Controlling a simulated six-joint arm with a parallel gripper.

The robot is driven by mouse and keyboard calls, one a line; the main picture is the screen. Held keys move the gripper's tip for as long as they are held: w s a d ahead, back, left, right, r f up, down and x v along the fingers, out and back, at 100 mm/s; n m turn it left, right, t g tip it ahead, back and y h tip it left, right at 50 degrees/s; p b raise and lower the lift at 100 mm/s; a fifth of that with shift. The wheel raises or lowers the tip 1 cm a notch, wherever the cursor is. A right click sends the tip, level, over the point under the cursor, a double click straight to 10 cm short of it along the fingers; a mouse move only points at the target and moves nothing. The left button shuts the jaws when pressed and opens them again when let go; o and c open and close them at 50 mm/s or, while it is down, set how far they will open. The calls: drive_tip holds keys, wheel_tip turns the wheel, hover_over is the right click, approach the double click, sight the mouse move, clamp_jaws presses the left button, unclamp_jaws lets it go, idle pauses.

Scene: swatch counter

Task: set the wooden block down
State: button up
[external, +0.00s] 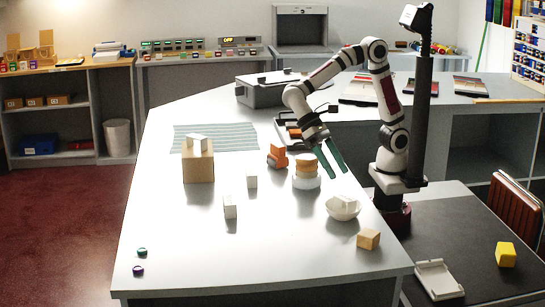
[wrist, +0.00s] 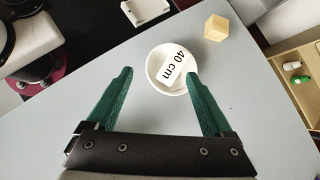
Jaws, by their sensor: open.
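A small light wooden block (external: 368,239) rests on the white table near its front right edge. In the wrist view the wooden block (wrist: 216,28) lies beyond the white bowl, up and to the right, apart from it. My gripper (external: 335,171) has green fingers spread apart, with nothing held between them. It hangs above the table, up and behind the bowl in the external view. In the wrist view the fingertips (wrist: 159,75) stand apart with the bowl between and beyond them. The wooden block is clear of the fingers.
The white bowl (external: 333,212) holds a white piece marked "40 cm" (wrist: 176,66). Stacked round pieces (external: 306,170) stand close to my fingers. A larger wooden box (external: 198,167), white blocks and orange pieces stand farther left. The table's front middle is clear. A yellow cube (external: 505,254) sits on the dark side table.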

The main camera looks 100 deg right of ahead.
drive_tip(key=s+d+f+n+t+h, duration=0.1)
drive_tip(key=s+d+f+t+h, duration=0.1)
drive_tip(key=s+d, duration=0.4)
drive_tip(key=s+d+f+t+h, duration=0.2)
drive_tip(key=s+d, duration=0.4)
drive_tip(key=d, duration=0.3)
drive_tip(key=shift+d+n+t+h, duration=0.4)
drive_tip(key=shift+t, duration=0.1)
drive_tip(key=shift+w, duration=0.1)
